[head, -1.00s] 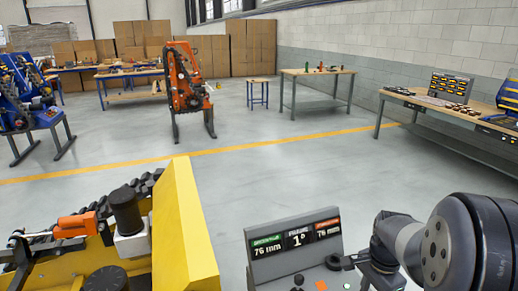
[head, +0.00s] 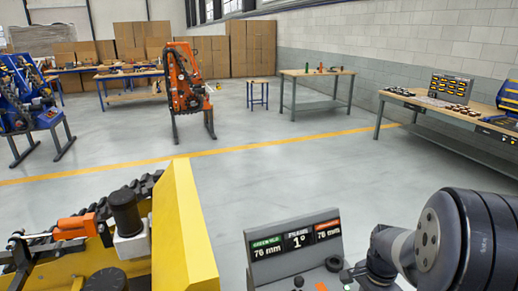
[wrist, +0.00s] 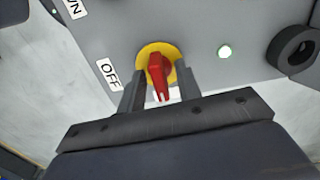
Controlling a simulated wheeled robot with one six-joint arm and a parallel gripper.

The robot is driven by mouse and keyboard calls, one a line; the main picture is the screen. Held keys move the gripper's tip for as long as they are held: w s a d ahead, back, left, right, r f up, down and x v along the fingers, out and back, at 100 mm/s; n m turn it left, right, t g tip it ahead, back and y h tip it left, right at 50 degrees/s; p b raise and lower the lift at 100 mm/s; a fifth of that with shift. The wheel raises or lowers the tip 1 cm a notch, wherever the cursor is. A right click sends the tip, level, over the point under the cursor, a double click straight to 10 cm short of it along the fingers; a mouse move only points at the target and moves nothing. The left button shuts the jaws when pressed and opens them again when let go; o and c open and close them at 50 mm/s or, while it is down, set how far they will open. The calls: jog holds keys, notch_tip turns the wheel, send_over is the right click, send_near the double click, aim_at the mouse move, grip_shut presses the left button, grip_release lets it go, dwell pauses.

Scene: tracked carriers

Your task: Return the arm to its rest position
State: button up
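My gripper (wrist: 159,80) shows in the wrist view with its two dark fingers apart. A red rotary knob (wrist: 158,76) on a yellow round plate shows between the fingers, with gaps on both sides of it. The knob is on a grey control panel (wrist: 205,25), near a white OFF label (wrist: 109,73). In the head view my arm (head: 425,240) reaches in from the bottom right beside the control console (head: 262,270). The fingers are not clearly visible there.
The console's display (head: 297,241) reads 76 mm, 1° and 76 mm. A black ring (wrist: 292,50) and a lit button (wrist: 224,52) are on the panel. A yellow machine (head: 185,235) stands at left. Open floor (head: 290,165) lies beyond.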

jog(key=n, duration=0.4)
jog(key=shift+r+n, duration=0.15)
jog(key=shift+n, duration=0.25)
jog(key=shift+n+p, duration=0.35)
jog(key=shift+n, duration=1.75)
jog(key=shift+s, duration=0.1)
